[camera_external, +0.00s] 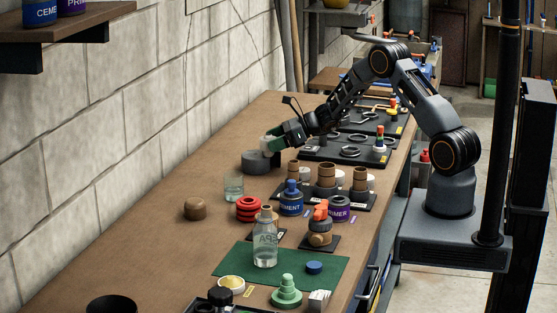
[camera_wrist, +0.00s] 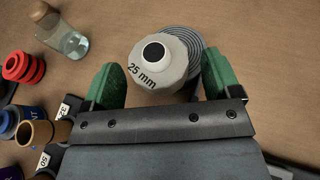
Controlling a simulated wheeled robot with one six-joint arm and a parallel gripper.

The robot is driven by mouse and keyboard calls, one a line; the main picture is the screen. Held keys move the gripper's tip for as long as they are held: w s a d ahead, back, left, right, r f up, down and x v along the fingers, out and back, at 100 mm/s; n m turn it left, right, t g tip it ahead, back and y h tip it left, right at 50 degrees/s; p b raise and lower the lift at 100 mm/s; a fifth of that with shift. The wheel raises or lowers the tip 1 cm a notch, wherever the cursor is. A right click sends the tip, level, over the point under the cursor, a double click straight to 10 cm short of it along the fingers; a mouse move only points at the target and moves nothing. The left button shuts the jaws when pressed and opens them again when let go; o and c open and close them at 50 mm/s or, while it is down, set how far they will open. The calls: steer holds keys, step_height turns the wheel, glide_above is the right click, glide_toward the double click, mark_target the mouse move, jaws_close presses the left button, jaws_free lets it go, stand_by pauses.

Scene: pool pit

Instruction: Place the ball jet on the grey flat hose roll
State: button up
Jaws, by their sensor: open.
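The ball jet (camera_wrist: 168,78) is a pale grey faceted fitting marked "25 mm" with a black round opening. In the external view the ball jet (camera_external: 268,143) shows just above the grey flat hose roll (camera_external: 257,162). It appears to rest on the roll; the contact is hard to see. In the wrist view the jet covers much of the coiled roll (camera_wrist: 190,40), whose rings show at the top and right. My gripper (camera_external: 272,141) is open, its green fingers on either side of the jet. In the wrist view (camera_wrist: 160,82) gaps show between fingers and jet.
A clear glass (camera_external: 233,186), red ring stack (camera_external: 249,208), brown cap (camera_external: 195,208) and blue cement can (camera_external: 291,202) stand nearby. Black trays with brown fittings (camera_external: 326,176) lie to the right. The bench (camera_external: 150,235) is clear at the left along the block wall.

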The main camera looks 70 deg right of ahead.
steer(key=b+v, duration=0.1)
steer(key=v, duration=0.9)
steer(key=s+a+r+n+g, duration=0.4)
steer(key=s+a+n, duration=0.1)
steer(key=a+n, duration=0.45)
steer(key=s+a+r+n+g, duration=0.4)
steer(key=s+a+n, duration=0.3)
steer(key=a, duration=0.4)
steer(key=s+a+r+n+h, duration=0.1)
steer(key=s+n+h, duration=0.1)
steer(key=s+n, duration=0.4)
steer(key=s+a+r+n+h, duration=0.1)
steer(key=s+a+n+h, duration=0.1)
steer(key=s+n, duration=0.3)
steer(key=n+h, duration=0.1)
steer(key=n, duration=0.3)
steer(key=shift+s+a, duration=0.35)
